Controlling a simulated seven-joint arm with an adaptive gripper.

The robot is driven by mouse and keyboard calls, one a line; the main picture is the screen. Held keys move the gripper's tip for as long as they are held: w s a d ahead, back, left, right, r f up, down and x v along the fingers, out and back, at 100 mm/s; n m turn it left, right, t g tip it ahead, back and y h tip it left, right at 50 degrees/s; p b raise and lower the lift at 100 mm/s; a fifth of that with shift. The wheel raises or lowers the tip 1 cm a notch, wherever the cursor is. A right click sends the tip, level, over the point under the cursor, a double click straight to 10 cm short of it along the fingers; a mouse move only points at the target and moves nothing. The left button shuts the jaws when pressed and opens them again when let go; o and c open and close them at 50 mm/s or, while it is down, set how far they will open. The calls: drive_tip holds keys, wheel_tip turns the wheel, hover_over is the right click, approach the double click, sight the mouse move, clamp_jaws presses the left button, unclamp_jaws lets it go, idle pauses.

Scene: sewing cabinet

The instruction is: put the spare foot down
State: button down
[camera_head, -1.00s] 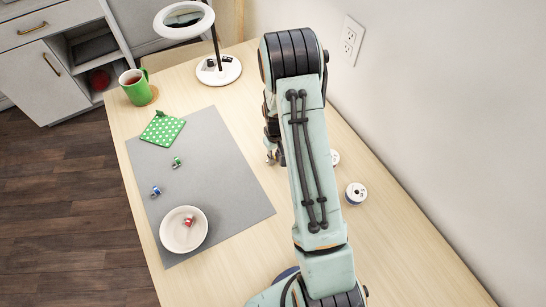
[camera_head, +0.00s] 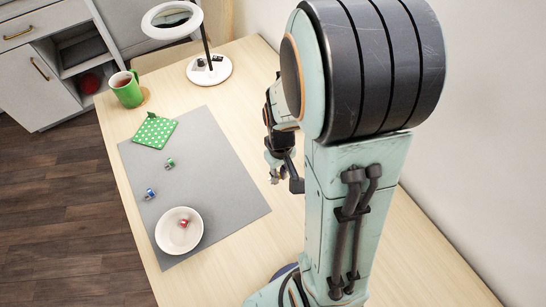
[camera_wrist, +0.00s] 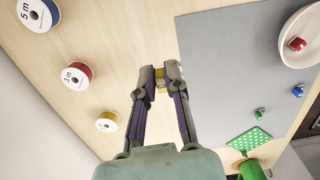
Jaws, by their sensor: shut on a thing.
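My gripper (camera_wrist: 160,80) is shut on a small yellow piece (camera_wrist: 160,74), seen between the fingertips in the wrist view; I take it to be the spare foot. In the head view my gripper (camera_head: 275,170) is above the bare wood just right of the grey mat (camera_head: 215,150); its height is hard to judge. A small red foot (camera_head: 183,223) lies in the white bowl (camera_head: 168,245) on the mat. A blue foot (camera_head: 150,194) and a green foot (camera_head: 169,163) lie apart on the mat.
A green dotted cloth (camera_head: 154,131) lies on the mat's far end. A green mug (camera_head: 127,92) and ring lamp (camera_head: 210,72) stand behind. Blue (camera_wrist: 38,12), red (camera_wrist: 76,75) and yellow (camera_wrist: 107,122) spools stand on the wood, hidden by my arm in the head view. Most of the mat is clear.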

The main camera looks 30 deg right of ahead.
drive_tip(key=n, duration=0.1)
drive_tip(key=r+n, duration=0.1)
drive_tip(key=shift+w+r+n, duration=0.2)
drive_tip(key=shift+w+n, duration=0.1)
drive_tip(key=shift+n, duration=0.1)
drive_tip(key=w+a+n, duration=0.3)
drive_tip(key=w+n, duration=0.1)
drive_tip(key=n, duration=1)
hover_over(176, 233)
wheel_tip(176, 233, down, 4)
drive_tip(key=f, duration=0.1)
drive_tip(key=shift+n, duration=0.3)
wheel_tip(176, 233, down, 7)
drive_tip(key=shift+f, duration=0.3)
drive_tip(key=shift+f, duration=0.15)
